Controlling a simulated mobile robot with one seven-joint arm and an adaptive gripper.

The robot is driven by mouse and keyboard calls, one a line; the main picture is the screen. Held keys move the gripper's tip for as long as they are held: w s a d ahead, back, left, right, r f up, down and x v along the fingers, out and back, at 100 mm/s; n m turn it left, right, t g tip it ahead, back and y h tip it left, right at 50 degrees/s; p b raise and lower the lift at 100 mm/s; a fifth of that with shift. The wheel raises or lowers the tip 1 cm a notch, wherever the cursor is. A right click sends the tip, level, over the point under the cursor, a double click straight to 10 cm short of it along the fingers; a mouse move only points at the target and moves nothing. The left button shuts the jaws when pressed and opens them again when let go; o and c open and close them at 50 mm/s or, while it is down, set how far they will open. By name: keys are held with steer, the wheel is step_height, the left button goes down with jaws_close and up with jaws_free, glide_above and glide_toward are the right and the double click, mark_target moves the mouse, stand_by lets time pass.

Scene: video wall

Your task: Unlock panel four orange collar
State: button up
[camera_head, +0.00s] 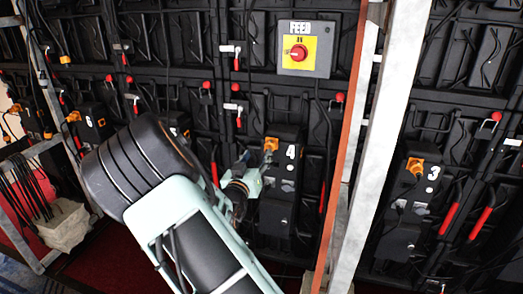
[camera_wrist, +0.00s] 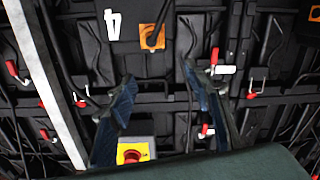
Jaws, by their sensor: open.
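Panel four is a black box (camera_head: 278,205) with a white 4, right of centre in the head view. Its orange collar (camera_head: 271,144) sits at the top of the box, beside the 4. In the wrist view the scene is upside down, with the orange collar (camera_wrist: 152,37) at top centre beside the inverted 4 (camera_wrist: 112,24). My gripper (camera_head: 257,163) is in front of panel four, just below the collar in the head view. In the wrist view its two blue-black fingers (camera_wrist: 160,76) are spread apart with nothing between them, and the collar shows beyond the tips, apparently not touched.
A yellow switch box with a red knob (camera_head: 299,54) is above panel four. A rust-and-white upright post (camera_head: 374,150) stands to its right. Panel three (camera_head: 405,220), with its own orange collar (camera_head: 415,166), is beyond the post. Red-handled latches and cables surround the panels.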

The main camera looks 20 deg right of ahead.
mark_target(268, 146)
steer(key=x, duration=0.3)
steer(key=f+b+x, duration=0.1)
steer(key=x, duration=0.3)
steer(key=d+f+b+x, duration=0.1)
steer(key=x, duration=0.3)
steer(key=shift+s+d+f, duration=0.1)
steer(key=shift+s+f, duration=0.05)
steer(key=shift+f, duration=0.1)
steer(key=c, duration=1.1)
steer(key=shift+c, duration=0.2)
steer(key=shift+n, duration=0.5)
steer(key=n+p, duration=0.1)
steer(key=n, duration=0.2)
steer(key=shift+n, duration=0.3)
steer(key=shift+f+n+p, duration=0.15)
steer(key=shift+n+p, duration=0.5)
steer(key=shift+n, duration=1.55)
